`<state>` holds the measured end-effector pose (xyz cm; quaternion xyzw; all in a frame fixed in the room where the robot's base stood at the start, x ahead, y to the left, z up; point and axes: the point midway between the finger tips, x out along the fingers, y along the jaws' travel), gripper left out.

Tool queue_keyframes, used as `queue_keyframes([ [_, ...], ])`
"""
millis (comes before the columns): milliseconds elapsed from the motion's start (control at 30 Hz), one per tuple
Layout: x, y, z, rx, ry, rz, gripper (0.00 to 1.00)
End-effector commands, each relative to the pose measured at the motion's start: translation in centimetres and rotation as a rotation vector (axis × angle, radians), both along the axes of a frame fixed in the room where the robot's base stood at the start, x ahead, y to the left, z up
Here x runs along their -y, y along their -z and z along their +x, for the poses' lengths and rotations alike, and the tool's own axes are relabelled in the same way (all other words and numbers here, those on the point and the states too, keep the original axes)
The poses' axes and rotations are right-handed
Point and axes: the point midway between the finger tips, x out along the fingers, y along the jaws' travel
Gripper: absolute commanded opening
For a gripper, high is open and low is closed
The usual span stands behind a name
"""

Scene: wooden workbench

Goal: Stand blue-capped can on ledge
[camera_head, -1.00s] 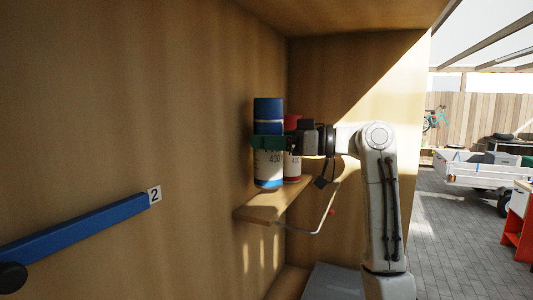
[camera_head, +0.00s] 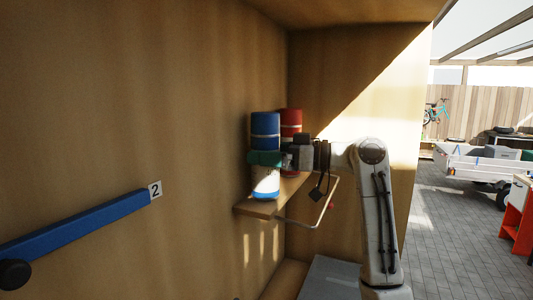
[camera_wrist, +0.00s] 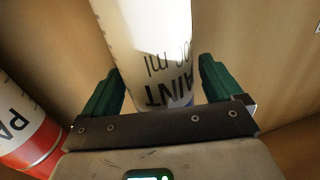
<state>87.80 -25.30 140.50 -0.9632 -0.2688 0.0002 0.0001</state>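The blue-capped can (camera_head: 265,128), white-bodied with a blue base band, stands upright at the ledge (camera_head: 258,209). Its bottom is at the ledge top, and I cannot tell whether it touches or hovers just above. My gripper (camera_head: 265,158) has its green fingers around the can's middle, coming from the right. In the wrist view, the fingers (camera_wrist: 160,88) lie close along both sides of the can's white, lettered body (camera_wrist: 152,45); they look shut on it. The cap is outside that view.
A red-capped can (camera_head: 291,120) stands behind and right of the blue-capped can, partly hidden by my gripper; its red-banded end shows in the wrist view (camera_wrist: 28,135). A bent metal rod (camera_head: 327,205) sticks out by the ledge. A blue bar (camera_head: 80,228) is on the left wall.

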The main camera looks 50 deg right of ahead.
Motion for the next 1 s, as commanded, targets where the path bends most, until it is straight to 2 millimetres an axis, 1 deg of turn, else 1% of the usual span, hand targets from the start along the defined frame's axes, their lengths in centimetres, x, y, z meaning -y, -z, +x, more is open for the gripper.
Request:
queue_keyframes([
  [267, 0.0, -0.1, 0.0, 0.0, 0.0, 0.0, 0.98],
  [367, 0.0, -0.6, 0.0, 0.001, 0.0, -0.001, 0.98],
  [400, 0.3, -0.2, -0.4, 0.001, 0.002, 0.0, 0.98],
  [467, 0.8, -0.2, -1.1, 0.002, 0.002, 0.0, 0.98],
  [800, 4.3, -0.1, -7.0, 0.001, 0.004, 0.0, 0.98],
  [1000, 5.7, -0.2, -9.4, 0.001, 0.001, 0.0, 0.98],
])
